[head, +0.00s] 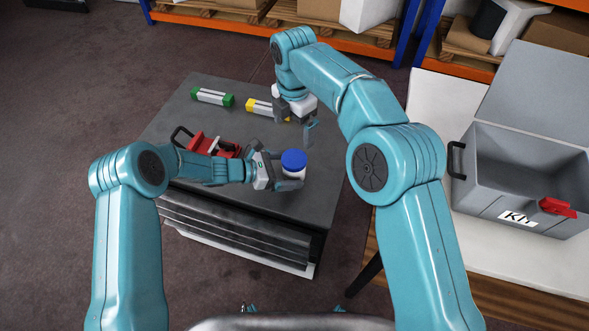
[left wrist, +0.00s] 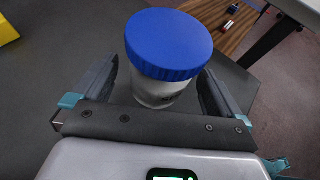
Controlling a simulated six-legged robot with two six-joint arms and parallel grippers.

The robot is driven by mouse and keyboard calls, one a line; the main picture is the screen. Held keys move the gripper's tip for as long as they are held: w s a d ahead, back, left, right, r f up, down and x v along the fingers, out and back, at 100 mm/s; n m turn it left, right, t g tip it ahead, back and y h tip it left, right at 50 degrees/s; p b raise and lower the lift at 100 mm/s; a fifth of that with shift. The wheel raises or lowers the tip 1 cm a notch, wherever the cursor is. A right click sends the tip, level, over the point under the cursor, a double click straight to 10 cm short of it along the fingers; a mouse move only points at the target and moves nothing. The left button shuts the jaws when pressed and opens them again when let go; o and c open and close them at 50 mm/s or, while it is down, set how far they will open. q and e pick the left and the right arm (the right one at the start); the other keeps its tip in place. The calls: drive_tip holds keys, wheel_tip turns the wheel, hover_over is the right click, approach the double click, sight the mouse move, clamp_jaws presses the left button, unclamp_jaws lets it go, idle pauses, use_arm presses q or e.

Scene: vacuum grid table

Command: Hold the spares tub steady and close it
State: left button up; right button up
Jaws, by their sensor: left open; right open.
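The spares tub (head: 294,174) is a small white round tub on the dark grid table (head: 180,125). Its blue lid (head: 294,160) sits on top; I cannot tell how tightly. In the left wrist view the tub (left wrist: 160,94) stands upright under the blue lid (left wrist: 169,42). My left gripper (head: 286,171) is open, with one finger on each side of the tub and gaps showing in the left wrist view. My right gripper (head: 297,124) is open and empty, pointing down behind the tub, above the table.
A green-ended block (head: 212,97) and a yellow-ended block (head: 262,109) lie at the back of the table. A red tool with a black handle (head: 205,144) is behind my left forearm. A grey open crate (head: 490,195) with a red latch stands on the right-hand bench (head: 430,105).

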use_arm(q)
drive_tip(key=b+v, duration=0.1)
drive_tip(key=v, duration=1.3)
drive_tip(key=shift+a+r+b, duration=0.1)
drive_tip(key=shift+r+b, duration=0.05)
drive_tip(key=shift+b, duration=0.25)
drive_tip(key=shift+r, duration=0.1)
